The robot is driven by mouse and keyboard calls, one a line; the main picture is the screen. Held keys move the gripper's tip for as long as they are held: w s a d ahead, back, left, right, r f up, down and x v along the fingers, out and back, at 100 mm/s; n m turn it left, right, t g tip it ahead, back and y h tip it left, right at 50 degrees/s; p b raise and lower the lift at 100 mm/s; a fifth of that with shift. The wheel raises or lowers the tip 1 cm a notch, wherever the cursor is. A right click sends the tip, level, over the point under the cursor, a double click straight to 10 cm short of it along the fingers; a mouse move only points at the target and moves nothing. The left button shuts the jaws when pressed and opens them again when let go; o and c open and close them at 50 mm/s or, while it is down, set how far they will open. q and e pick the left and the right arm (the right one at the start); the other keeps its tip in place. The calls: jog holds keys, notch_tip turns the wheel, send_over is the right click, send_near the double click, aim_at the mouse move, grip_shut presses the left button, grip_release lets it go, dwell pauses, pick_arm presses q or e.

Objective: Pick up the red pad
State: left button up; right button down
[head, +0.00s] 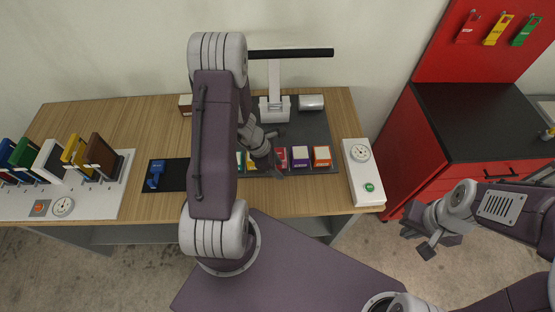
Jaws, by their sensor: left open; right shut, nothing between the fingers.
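A small red block-like item (281,154), the likeliest red pad, stands in a row of coloured items on the dark mat (314,130). My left gripper (266,163) is over this row, just left of the red item, with its jaws open. I cannot tell whether it touches anything there. It and my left arm hide part of the row and part of the mat. My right gripper (420,244) is shut and empty, off the right side of the table, above the floor.
Yellow, purple (300,156) and orange (321,155) items stand close beside the red one. A white press-like device (274,105) with a dark bar is behind. A white dial panel (362,175) is right; a rack of coloured panels (98,199) is left. A red cabinet (395,150) stands right.

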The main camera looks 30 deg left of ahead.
pick_arm(q)
jog(key=shift+d+f, duration=0.25)
jog(key=shift+f, duration=0.15)
jog(key=shift+w+f, duration=0.1)
jog(key=shift+w, duration=0.3)
jog(key=shift+a+f, duration=0.1)
jog(key=shift+c, duration=1)
grip_shut()
jog(key=shift+s, duration=0.15)
pick_arm(e)
jog(key=shift+w+f, duration=0.1)
jog(key=shift+f, duration=0.1)
